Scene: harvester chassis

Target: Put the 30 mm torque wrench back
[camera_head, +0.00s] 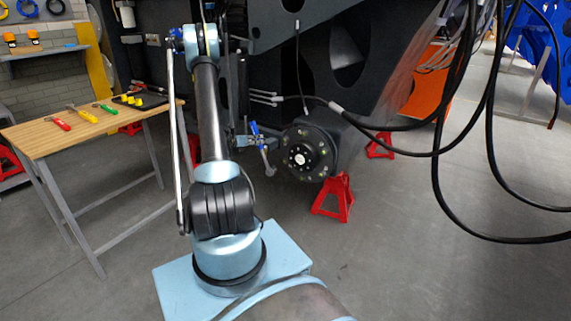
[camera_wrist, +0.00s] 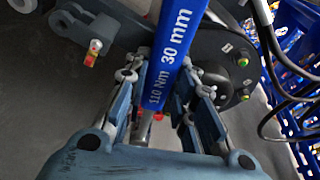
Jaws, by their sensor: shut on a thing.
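The 30 mm torque wrench has a blue handle marked "110 Nm 30 mm" (camera_wrist: 173,50) and fills the middle of the wrist view. My gripper (camera_wrist: 165,92) is shut on it, with fingers on both sides of the handle. In the head view the blue wrench (camera_head: 256,129) is small, held upright and slightly tilted, just left of the dark wheel hub (camera_head: 301,157). My gripper (camera_head: 250,141) there is partly hard to make out. The wooden table (camera_head: 60,144) at the left carries wrenches with red (camera_head: 57,123), yellow (camera_head: 83,114) and green (camera_head: 106,108) handles.
A black tray with yellow pieces (camera_head: 138,100) lies at the table's back. A red jack stand (camera_head: 334,197) stands below the hub. Black hoses (camera_head: 437,180) hang at the right. The grey floor between table and chassis is open.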

